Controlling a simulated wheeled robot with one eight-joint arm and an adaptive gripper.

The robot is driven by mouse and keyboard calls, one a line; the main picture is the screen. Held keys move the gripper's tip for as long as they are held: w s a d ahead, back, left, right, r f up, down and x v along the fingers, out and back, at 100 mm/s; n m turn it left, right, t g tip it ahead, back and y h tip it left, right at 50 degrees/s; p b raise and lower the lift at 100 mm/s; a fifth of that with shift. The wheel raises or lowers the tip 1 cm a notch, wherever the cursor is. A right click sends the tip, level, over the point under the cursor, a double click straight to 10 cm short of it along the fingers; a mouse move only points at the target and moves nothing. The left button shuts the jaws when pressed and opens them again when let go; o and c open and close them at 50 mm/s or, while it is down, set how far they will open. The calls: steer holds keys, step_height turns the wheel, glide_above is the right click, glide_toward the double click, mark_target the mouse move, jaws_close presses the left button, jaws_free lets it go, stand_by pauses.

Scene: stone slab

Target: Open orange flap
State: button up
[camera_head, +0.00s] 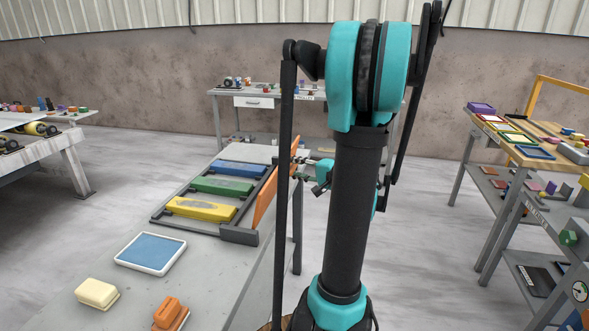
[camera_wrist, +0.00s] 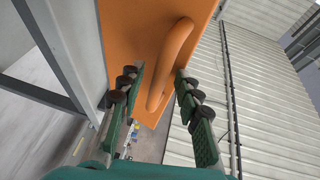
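The orange flap (camera_head: 265,200) stands up at the right end of a dark frame on the slab, partly hidden behind my arm. In the wrist view the orange flap (camera_wrist: 130,30) fills the upper middle, with a curved orange handle (camera_wrist: 172,60) on its face. My gripper (camera_wrist: 158,82) is open, with green-padded fingers on either side of the handle. A gap shows at the left finger; I cannot tell whether the right finger touches the handle. In the head view my gripper (camera_head: 302,170) is at the flap's right side, mostly hidden by my arm.
The dark frame (camera_head: 228,233) holds blue (camera_head: 241,168), green (camera_head: 222,186) and yellow (camera_head: 202,209) flaps. A blue-topped white tray (camera_head: 151,252), a cream block (camera_head: 97,293) and an orange block (camera_head: 170,314) lie nearer on the slab.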

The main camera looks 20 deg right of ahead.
steer(key=v, duration=1.2)
steer(key=c, duration=0.4)
steer(key=shift+w+d+m, duration=0.2)
steer(key=shift+d+m, duration=0.15)
steer(key=shift+m, duration=0.25)
steer(key=shift+c, duration=1.2)
steer(key=d+m+g, duration=0.1)
steer(key=d+m, duration=0.1)
steer(key=m, duration=0.1)
steer(key=w+d+m+g+y, duration=0.1)
steer(key=d+m+g, duration=0.1)
steer(key=m, duration=0.1)
steer(key=d+m+g+y, duration=0.1)
steer(key=d+m, duration=0.1)
steer(key=m, duration=0.2)
steer(key=shift+w+d+f+g, duration=0.15)
steer(key=shift+w+f+g, duration=0.15)
jaws_close()
steer(key=w+a+f+m+g, duration=0.1)
steer(key=w+a+m, duration=0.2)
steer(key=w+a, duration=0.4)
steer(key=shift+w+a+f+y, duration=0.15)
steer(key=shift+a+f+y, duration=0.15)
steer(key=shift+a, duration=0.85)
